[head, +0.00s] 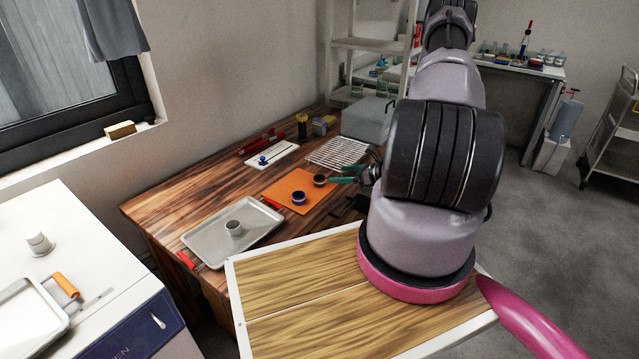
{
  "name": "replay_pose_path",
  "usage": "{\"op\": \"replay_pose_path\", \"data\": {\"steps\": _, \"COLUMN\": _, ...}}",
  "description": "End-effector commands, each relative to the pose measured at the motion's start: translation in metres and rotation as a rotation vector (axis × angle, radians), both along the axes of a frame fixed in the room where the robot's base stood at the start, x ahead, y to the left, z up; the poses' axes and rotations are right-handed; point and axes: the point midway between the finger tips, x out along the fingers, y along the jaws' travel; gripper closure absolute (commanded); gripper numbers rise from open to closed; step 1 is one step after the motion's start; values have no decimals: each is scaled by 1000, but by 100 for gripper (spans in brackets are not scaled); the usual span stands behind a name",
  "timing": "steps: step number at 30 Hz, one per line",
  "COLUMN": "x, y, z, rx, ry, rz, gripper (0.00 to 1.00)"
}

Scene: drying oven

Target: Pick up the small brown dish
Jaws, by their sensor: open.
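The small brown dish (320,181) sits on the orange mat (284,186) on the wooden bench, near the mat's right edge. It looks dark with a brownish inside. My gripper (340,174) is just to the right of the dish, with its green fingers apart and pointing left toward it. Nothing shows between the fingers. I cannot tell from this view whether a fingertip touches the dish.
A blue dish (299,198) stands on the mat left of and nearer than the brown one. A wire rack (337,151), a white tray (286,150) and a grey box (366,124) lie farther back.

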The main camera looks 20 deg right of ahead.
Motion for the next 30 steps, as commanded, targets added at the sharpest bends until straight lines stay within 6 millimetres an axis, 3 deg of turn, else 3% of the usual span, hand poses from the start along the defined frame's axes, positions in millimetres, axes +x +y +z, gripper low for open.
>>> {"op": "replay_pose_path", "data": {"steps": 4, "x": 4, "y": 2, "z": -13, "rx": 10, "ry": 10, "rz": -26, "gripper": 12}}
{"op": "replay_pose_path", "data": {"steps": 9, "x": 25, "y": 16, "z": -24, "rx": 9, "ry": 9, "rz": -25, "gripper": 12}}
{"op": "replay_pose_path", "data": {"steps": 30, "x": 79, "y": 52, "z": -55, "rx": 10, "ry": 10, "rz": -26, "gripper": 12}}
